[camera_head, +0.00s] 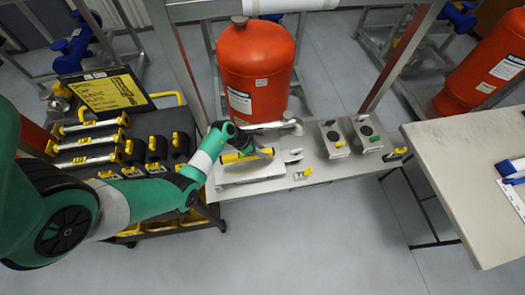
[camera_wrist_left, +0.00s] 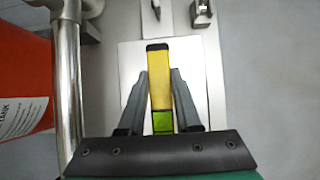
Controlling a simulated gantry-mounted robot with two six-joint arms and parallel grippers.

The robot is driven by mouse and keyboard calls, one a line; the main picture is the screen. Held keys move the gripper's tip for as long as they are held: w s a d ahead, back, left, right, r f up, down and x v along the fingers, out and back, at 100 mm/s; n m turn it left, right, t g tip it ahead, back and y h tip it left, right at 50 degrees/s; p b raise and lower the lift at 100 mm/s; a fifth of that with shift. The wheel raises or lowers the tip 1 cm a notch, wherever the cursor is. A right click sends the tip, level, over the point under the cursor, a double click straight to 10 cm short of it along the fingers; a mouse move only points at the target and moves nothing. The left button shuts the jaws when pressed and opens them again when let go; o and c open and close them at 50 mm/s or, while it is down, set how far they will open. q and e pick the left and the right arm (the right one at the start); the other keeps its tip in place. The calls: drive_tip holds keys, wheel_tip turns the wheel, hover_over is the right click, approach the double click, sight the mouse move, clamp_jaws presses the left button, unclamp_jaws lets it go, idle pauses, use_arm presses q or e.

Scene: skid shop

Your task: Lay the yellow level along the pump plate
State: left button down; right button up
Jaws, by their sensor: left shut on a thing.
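The yellow level (camera_wrist_left: 158,85) is between the fingers of my left gripper (camera_wrist_left: 159,80), which is shut on it. In the wrist view the level has a dark end cap and a green vial section near the gripper body. In the head view the level (camera_head: 237,157) shows as a short yellow bar over the pale pump plate (camera_head: 245,173), with my left gripper (camera_head: 262,152) at it. The plate also shows beneath the level in the wrist view (camera_wrist_left: 125,60). I cannot tell whether the level touches the plate. My right gripper is not in view.
A red tank (camera_head: 257,65) stands right behind the plate, with a metal pipe (camera_head: 270,125) close to the gripper. Small brackets (camera_head: 333,138) sit to the right on the bench. A tool cart (camera_head: 95,150) is at left, a pale table (camera_head: 455,160) at right.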

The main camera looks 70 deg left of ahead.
use_arm(q)
drive_tip(key=shift+f+b, duration=0.75)
drive_tip(key=shift+f, duration=0.3)
drive_tip(key=shift+f, duration=0.1)
drive_tip(key=shift+f+b, duration=0.5)
drive_tip(key=shift+f, duration=0.1)
drive_tip(key=shift+f, duration=0.3)
idle(0.4)
drive_tip(key=c, duration=0.5)
unclamp_jaws()
drive_tip(key=shift+c, duration=0.3)
drive_tip(key=shift+c, duration=0.4)
